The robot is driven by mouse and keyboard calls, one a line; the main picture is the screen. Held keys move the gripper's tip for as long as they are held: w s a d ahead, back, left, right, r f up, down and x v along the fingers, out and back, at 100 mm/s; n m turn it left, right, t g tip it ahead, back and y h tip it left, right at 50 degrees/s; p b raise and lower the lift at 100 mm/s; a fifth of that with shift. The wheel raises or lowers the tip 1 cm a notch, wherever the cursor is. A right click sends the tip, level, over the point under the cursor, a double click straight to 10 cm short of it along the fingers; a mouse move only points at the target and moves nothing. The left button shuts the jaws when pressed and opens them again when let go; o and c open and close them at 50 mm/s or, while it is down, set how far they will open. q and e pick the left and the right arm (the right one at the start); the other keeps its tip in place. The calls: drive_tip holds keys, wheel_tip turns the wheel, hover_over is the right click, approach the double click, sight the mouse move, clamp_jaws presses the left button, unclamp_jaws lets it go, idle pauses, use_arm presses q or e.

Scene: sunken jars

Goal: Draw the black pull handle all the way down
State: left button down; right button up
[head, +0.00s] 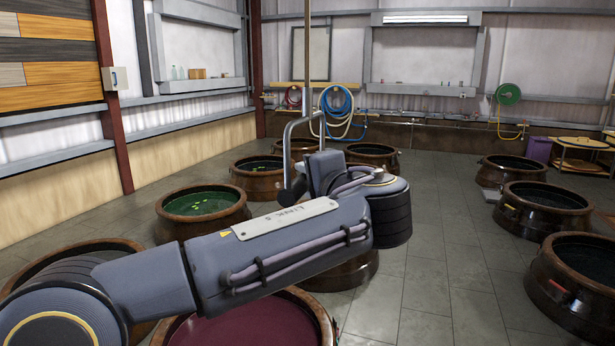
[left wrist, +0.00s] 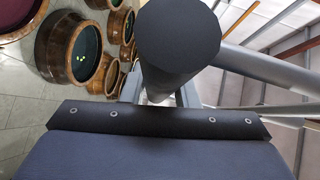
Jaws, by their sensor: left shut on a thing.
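The black pull handle (left wrist: 178,45) shows in the left wrist view as a thick round bar seen end-on, with grey bracket rods behind it. In the head view, its grey forked bracket (head: 289,142) hangs from a thin vertical rod (head: 307,60), and a dark end of the handle (head: 287,197) shows at the bracket's lower left. My left gripper (head: 312,178) is at the bracket's lower end, shut on the handle. My own wrist and forearm hide most of the handle and the fingertips. My right gripper is in neither view.
Brown jars of liquid are sunk in the grey floor, including one with green liquid (head: 203,207) at left and one with dark red liquid (head: 240,333) below my arm. More jars (head: 540,208) stand at right. The tiled floor (head: 440,270) between them is clear.

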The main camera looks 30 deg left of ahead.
use_arm(q)
drive_tip(key=shift+d+f, duration=0.1)
drive_tip(key=shift+f, duration=0.3)
drive_tip(key=c, duration=1.1)
unclamp_jaws()
drive_tip(key=shift+r, duration=0.1)
drive_tip(key=v, duration=0.7)
drive_tip(key=shift+s+d, duration=0.25)
drive_tip(key=shift+d, duration=0.05)
